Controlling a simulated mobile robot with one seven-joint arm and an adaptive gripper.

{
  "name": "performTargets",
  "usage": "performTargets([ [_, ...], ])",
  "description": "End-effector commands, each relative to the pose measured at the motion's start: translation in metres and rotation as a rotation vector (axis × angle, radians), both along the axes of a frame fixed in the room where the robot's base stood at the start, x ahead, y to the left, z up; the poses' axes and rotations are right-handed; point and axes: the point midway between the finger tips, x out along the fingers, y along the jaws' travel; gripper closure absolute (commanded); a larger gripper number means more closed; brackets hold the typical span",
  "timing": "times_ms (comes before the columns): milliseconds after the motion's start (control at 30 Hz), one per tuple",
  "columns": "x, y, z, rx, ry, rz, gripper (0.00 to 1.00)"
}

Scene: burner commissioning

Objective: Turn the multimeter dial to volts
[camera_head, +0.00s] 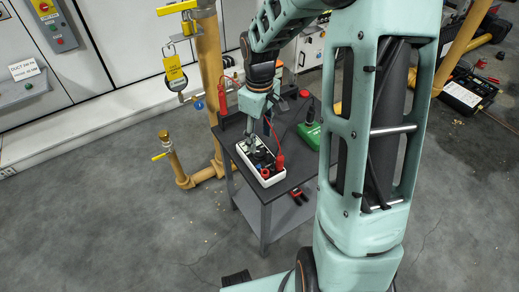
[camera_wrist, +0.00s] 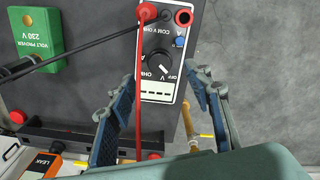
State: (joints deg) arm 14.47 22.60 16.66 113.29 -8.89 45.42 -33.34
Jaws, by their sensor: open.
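The multimeter (camera_wrist: 178,88) lies on the small dark table and appears upside down in the wrist view. Its round black dial (camera_wrist: 158,64) is in the middle of its face, among OFF, V and OHM labels. The dial's pale mark seems to point down-right, towards OFF; the exact setting is hard to tell. My gripper (camera_wrist: 160,76) is open, with one finger on each side of the meter's display end and nothing held. In the head view the white meter body (camera_head: 270,183) is partly hidden by my gripper (camera_head: 253,148).
A red lead (camera_wrist: 139,110) runs from a meter socket across the dial's left side and between my fingers. A black lead leaves leftwards. A green volt prover (camera_wrist: 38,42) and an orange leak device (camera_wrist: 42,163) are nearby. Yellow pipes (camera_head: 210,80) stand beside the table.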

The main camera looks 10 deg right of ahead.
Motion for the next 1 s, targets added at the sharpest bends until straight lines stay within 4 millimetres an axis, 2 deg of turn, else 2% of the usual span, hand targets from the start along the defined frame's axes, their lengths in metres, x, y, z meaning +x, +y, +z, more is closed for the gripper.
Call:
performTargets([
  [33,0.000,0.000,-0.014,0.001,0.002,0.001,0.54],
  [100,0.000,0.001,-0.026,0.001,0.002,0.000,0.54],
  [300,0.000,0.001,-0.050,0.001,0.000,0.001,0.54],
  [700,0.000,0.001,-0.056,0.001,-0.002,-0.001,0.54],
  [1000,0.001,0.001,-0.055,0.001,-0.002,-0.001,0.87],
])
